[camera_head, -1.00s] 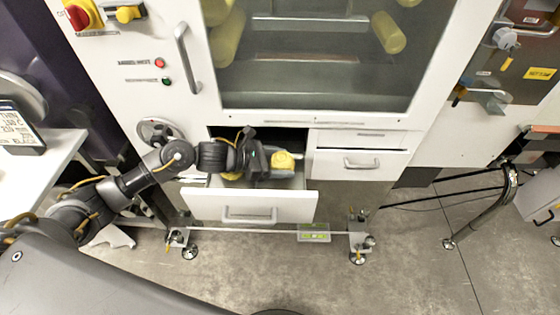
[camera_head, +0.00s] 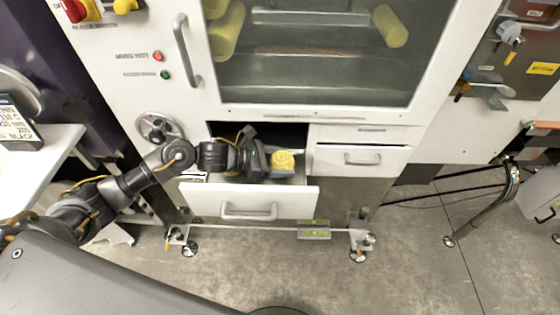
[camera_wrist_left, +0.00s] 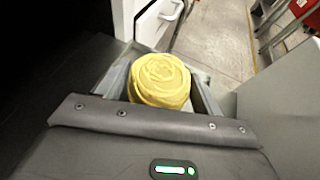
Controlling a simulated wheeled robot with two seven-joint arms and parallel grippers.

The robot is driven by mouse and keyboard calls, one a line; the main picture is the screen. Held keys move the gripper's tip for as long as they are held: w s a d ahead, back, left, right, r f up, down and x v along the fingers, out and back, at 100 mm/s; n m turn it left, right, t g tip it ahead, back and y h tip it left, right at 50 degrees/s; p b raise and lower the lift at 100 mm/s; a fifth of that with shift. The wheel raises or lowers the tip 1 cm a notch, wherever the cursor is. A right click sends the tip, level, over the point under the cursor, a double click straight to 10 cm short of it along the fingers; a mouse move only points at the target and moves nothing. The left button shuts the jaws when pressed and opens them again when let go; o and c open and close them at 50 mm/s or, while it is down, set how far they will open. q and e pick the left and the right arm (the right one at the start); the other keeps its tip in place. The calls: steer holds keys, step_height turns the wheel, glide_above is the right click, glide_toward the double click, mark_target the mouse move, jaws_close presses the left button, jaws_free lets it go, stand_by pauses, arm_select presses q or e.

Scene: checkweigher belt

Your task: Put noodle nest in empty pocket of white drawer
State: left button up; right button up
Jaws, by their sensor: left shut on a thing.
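The noodle nest (camera_head: 284,162) is a yellow coiled bundle over the right part of the open white drawer (camera_head: 212,204). It also shows in the left wrist view (camera_wrist_left: 160,80), close in front of the wrist, between two grey fingers. My left gripper (camera_head: 282,168) comes in from the left over the drawer and is shut on the nest. My arm and the drawer front hide most of the drawer's inside, so I cannot make out its pockets or whether the nest touches the bottom. My right gripper is not in view.
A shut white drawer (camera_head: 334,162) with a handle sits right of the open one. The cabinet's glass door (camera_head: 310,60) is above, with a vertical handle (camera_head: 183,50) on its left. A handwheel (camera_head: 160,128) is close to my left arm. Floor in front is clear.

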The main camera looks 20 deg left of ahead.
arm_select(q)
steer(key=shift+f, duration=0.1)
steer(key=o, duration=1)
steer(key=shift+o, duration=0.2)
